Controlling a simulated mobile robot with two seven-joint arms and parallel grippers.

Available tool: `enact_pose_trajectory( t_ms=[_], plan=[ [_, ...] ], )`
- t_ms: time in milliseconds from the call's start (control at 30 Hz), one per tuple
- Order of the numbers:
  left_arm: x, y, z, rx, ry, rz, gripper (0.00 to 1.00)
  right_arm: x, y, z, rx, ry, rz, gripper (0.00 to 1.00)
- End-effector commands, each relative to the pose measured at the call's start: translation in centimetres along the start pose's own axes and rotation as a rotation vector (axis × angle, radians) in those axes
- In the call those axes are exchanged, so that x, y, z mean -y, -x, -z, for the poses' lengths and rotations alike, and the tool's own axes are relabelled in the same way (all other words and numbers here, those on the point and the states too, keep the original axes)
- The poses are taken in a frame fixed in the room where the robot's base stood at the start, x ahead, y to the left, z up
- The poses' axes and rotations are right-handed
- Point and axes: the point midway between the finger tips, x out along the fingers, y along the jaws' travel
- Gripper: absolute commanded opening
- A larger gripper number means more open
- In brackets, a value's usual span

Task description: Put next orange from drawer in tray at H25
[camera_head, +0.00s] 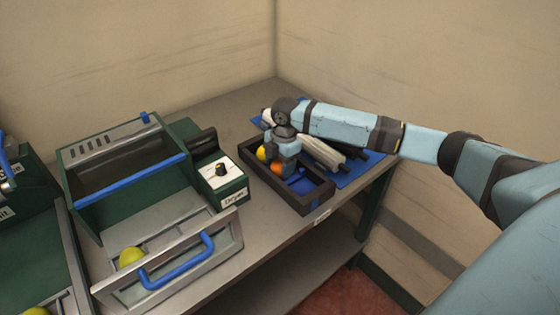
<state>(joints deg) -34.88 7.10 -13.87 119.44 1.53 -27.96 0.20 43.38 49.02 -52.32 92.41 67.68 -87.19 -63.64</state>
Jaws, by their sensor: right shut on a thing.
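The dark tray (314,199) with a blue inside stands on the table, right of the dryer. My right gripper (281,166) is over the tray, pointing down, shut on an orange (277,169) low inside it. I cannot tell whether the orange touches the tray floor. A yellow fruit (261,153) is beside the gripper at the tray's left side. The dryer drawer (225,238) is pulled out, with a yellow fruit (131,257) at its front left. The left gripper is not in view.
The dryer (120,160) has a control box with a dark knob (222,169). A blue mat (352,177) with pale, dark-ended items lies behind the tray. Another green machine (30,205) stands at the left, with a yellow fruit (35,311) below it. A wall rises behind the table.

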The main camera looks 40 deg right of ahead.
Motion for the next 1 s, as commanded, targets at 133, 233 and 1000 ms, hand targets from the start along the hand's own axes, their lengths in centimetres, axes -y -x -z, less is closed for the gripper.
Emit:
enact_pose_trajectory(
  t_ms=[133, 233, 1000],
  plan=[
    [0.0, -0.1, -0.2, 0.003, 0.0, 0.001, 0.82, 0.0, -0.1, 0.0, 0.0, 0.0, 0.002, 0.68],
    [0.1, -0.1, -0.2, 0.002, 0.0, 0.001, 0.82, 0.0, -0.1, 0.0, 0.0, 0.0, 0.002, 0.68],
    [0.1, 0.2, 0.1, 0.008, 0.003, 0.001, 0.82, -0.1, 11.8, 0.2, 0.0, 0.0, 0.0, 0.68]
  ],
)
